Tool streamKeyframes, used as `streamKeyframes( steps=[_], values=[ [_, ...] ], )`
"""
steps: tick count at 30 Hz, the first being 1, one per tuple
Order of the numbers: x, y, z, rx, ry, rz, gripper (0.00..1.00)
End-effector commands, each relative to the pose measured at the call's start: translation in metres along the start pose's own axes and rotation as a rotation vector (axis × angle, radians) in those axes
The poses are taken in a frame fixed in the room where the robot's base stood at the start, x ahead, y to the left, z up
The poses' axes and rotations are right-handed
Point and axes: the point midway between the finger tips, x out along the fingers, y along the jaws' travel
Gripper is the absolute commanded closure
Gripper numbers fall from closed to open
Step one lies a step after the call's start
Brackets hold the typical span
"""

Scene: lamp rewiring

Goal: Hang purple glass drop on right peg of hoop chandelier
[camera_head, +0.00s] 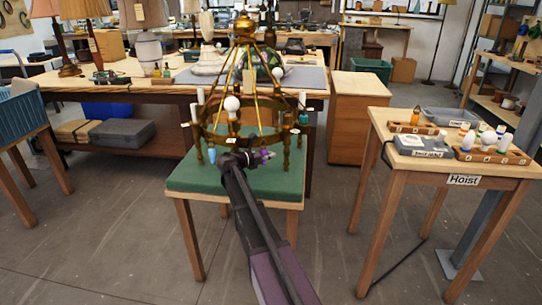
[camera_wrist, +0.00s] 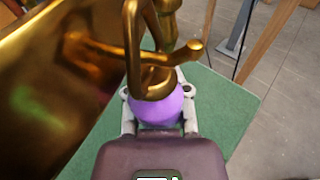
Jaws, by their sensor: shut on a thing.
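The hoop chandelier (camera_head: 222,138) is a brass ring with sloping rods, above a green-topped table. My gripper (camera_head: 258,156) is at its front lower rim, shut on the purple glass drop (camera_head: 265,155). In the wrist view the purple drop (camera_wrist: 158,108) sits between the two fingers of my gripper (camera_wrist: 155,118), partly hidden by its brass cap. A brass loop (camera_wrist: 132,50) rises above the drop. A brass peg (camera_wrist: 185,52) with a rounded tip crosses at the loop; I cannot tell whether it passes through or beside it. The large brass band (camera_wrist: 50,80) is close on the left.
A blue drop (camera_head: 213,156) hangs at the hoop's front left and a green one (camera_head: 304,118) at its right. The green tabletop (camera_head: 190,178) lies below. The Hoist table (camera_head: 455,170) at right holds trays and bulbs. Floor between is mostly clear.

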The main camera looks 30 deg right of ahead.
Motion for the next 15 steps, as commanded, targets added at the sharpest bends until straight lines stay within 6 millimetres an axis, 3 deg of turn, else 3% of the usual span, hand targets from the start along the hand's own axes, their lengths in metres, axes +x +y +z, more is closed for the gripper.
streamKeyframes(
  steps=[15],
  values=[
    [0.003, 0.001, -0.012, 0.0, 0.0, 0.0, 1.0]
  ],
)
